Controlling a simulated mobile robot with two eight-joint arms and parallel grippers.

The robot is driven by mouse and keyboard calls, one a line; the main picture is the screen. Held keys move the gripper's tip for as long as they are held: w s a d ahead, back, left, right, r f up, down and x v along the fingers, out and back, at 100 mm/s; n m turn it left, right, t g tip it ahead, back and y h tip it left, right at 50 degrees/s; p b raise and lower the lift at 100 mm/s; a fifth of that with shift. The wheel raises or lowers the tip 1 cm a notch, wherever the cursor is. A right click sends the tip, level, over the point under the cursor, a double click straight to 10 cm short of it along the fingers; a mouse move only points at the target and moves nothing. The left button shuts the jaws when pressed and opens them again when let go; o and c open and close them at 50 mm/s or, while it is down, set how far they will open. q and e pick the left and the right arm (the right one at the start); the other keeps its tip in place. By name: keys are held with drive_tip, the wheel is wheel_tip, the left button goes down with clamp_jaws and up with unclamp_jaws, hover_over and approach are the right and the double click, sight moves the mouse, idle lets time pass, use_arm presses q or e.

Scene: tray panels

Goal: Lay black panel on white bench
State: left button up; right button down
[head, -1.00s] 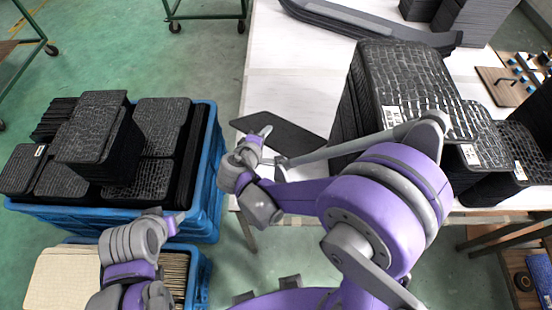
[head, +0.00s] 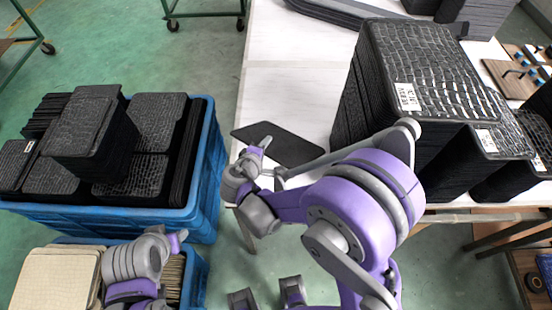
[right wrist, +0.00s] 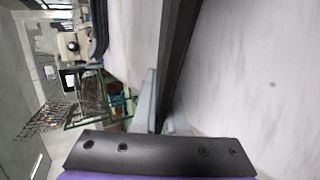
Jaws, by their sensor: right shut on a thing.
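A thin black panel (head: 288,146) is over the front left part of the white bench (head: 290,95), looking nearly flat. My right gripper (head: 264,150) is shut on its left, near edge. In the right wrist view the panel (right wrist: 178,50) shows edge-on between the fingers (right wrist: 163,112), with the white bench top (right wrist: 255,75) beside it. I cannot tell whether the panel touches the bench. My right forearm hides part of the panel's near side. My left gripper (head: 177,241) is low at the left, near the blue crate; its jaw opening is unclear.
Tall stacks of black textured panels (head: 425,70) stand on the bench's right side. A blue crate (head: 205,170) full of black panels is at left, with a lower crate of beige panels (head: 55,280) in front. Long dark parts (head: 350,20) lie at the back. The bench's middle is clear.

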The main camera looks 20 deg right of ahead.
drive_tip(key=c, duration=1.1)
unclamp_jaws()
use_arm(q)
drive_tip(key=shift+w+r+p, duration=0.3)
drive_tip(key=shift+r+p, duration=0.45)
drive_tip(key=shift+r, duration=0.2)
use_arm(e)
drive_tip(key=shift+v, duration=4)
drive_tip(key=shift+r, duration=0.1)
use_arm(q)
wheel_tip(320, 180, up, 6)
drive_tip(key=w+p, duration=0.2)
drive_tip(key=p, duration=0.2)
drive_tip(key=shift+w+f+t, duration=0.2)
drive_tip(key=shift+t, duration=0.1)
use_arm(e)
drive_tip(key=r, duration=0.2)
drive_tip(key=s+a+r, duration=0.1)
drive_tip(key=r, duration=0.1)
drive_tip(key=s+r, duration=0.1)
drive_tip(key=r, duration=0.2)
drive_tip(key=shift+a+r, duration=0.15)
drive_tip(key=shift+a, duration=0.15)
